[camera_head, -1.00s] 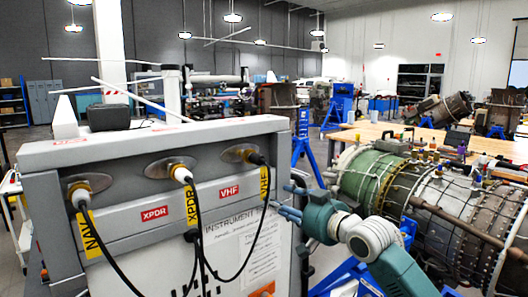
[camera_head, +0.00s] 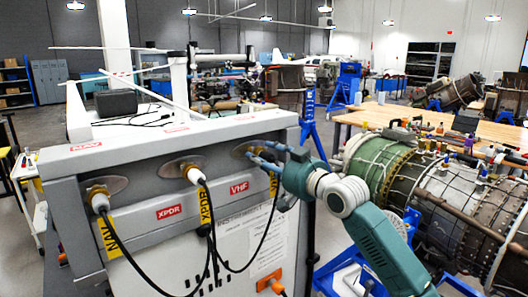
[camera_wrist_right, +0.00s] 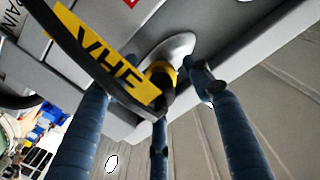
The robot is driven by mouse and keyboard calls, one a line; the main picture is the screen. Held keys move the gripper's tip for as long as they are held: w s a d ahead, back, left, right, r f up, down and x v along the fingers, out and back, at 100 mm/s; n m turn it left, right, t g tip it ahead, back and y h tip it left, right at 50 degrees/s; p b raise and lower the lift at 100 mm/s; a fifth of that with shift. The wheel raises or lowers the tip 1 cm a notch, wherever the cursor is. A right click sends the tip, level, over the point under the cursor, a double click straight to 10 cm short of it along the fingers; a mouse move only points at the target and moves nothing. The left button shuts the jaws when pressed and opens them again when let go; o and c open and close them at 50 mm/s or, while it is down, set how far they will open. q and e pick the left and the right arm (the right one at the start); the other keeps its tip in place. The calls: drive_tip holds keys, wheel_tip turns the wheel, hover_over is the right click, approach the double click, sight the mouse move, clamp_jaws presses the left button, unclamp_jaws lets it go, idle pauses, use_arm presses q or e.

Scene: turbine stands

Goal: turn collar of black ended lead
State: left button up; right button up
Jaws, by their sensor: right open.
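The black ended lead (camera_wrist_right: 161,100) plugs into the right-hand port of the grey instrument box, through a gold collar (camera_wrist_right: 159,70) on an oval metal plate (camera_wrist_right: 178,47). Its yellow VHF tag (camera_wrist_right: 108,62) and black cable cross the wrist view from the upper left. In the head view my right gripper (camera_head: 264,158) is at this port, and its blue fingers mostly hide the plug. In the wrist view its three fingers are open and spread around the plug, with gaps on both sides; I cannot tell whether any finger touches it. My left gripper is not in view.
Two white ended leads, at the left (camera_head: 99,203) and middle (camera_head: 195,174) ports, hang cables down the box front (camera_head: 140,190). A green and grey turbine (camera_head: 410,180) on a blue stand is at the right. A wooden table (camera_head: 400,112) stands behind it.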

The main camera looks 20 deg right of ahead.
drive_tip(key=shift+w, duration=0.2)
drive_tip(key=shift+f, duration=0.1)
drive_tip(key=c, duration=1.1)
drive_tip(key=shift+f, duration=0.1)
drive_tip(key=shift+c, duration=0.3)
